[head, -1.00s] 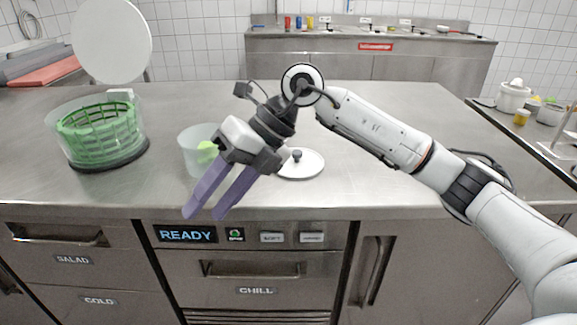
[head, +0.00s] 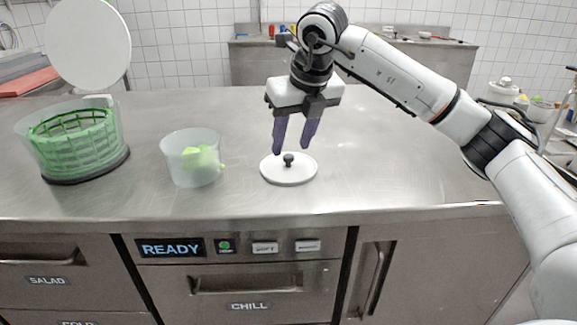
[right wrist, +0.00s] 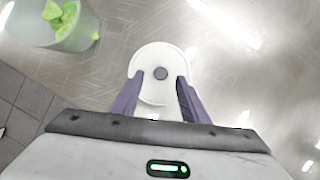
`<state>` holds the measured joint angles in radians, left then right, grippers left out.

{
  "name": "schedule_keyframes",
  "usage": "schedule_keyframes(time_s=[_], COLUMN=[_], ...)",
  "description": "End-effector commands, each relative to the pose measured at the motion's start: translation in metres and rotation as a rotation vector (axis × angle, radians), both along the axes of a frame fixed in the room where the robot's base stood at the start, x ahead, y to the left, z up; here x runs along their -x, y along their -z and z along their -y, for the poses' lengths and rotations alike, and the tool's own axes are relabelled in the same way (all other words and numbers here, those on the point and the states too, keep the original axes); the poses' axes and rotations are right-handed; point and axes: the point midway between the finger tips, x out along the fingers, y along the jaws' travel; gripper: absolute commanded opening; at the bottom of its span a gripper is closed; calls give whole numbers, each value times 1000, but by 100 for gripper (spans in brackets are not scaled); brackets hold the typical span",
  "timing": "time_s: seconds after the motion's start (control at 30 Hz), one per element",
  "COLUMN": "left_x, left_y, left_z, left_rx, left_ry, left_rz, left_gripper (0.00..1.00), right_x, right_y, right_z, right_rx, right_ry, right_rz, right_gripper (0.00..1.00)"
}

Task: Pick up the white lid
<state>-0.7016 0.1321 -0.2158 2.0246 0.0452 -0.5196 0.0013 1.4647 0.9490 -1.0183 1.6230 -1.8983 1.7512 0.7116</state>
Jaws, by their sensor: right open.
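The white lid (head: 289,174) is a round disc with a dark knob (head: 289,159), lying flat on the steel counter. My right gripper (head: 292,149) points down just above the lid, its two purple fingers apart and nothing between them. In the right wrist view the lid (right wrist: 152,67) lies ahead of the fingertips (right wrist: 158,80), with the knob (right wrist: 161,73) about midway between them. The fingertips overlap the lid's sides in that view; I cannot tell their exact height above it. My left gripper is not in view.
A clear tub (head: 177,170) with green pieces stands left of the lid. A green basket in a clear bowl (head: 85,140), with a raised white disc lid (head: 88,45), stands farther left. The counter (head: 400,165) right of the white lid is clear.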

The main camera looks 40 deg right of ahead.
Motion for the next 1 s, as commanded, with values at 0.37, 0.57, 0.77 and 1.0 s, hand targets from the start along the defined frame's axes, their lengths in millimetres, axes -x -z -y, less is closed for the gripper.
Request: schedule_keyframes(time_s=[0.37, 0.57, 0.77, 1.0], left_x=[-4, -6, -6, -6], left_y=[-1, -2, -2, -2], left_z=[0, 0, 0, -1], left_rx=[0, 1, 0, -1], left_ry=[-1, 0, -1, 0], left_rz=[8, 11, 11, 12], left_gripper=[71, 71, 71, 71], right_x=[-13, -13, -13, -13], right_y=[35, 34, 34, 34], right_z=[3, 3, 3, 3], right_rx=[0, 0, 0, 0], right_ry=[0, 0, 0, 0], right_rz=[0, -1, -1, -1], right_gripper=[41, 31, 0, 0])
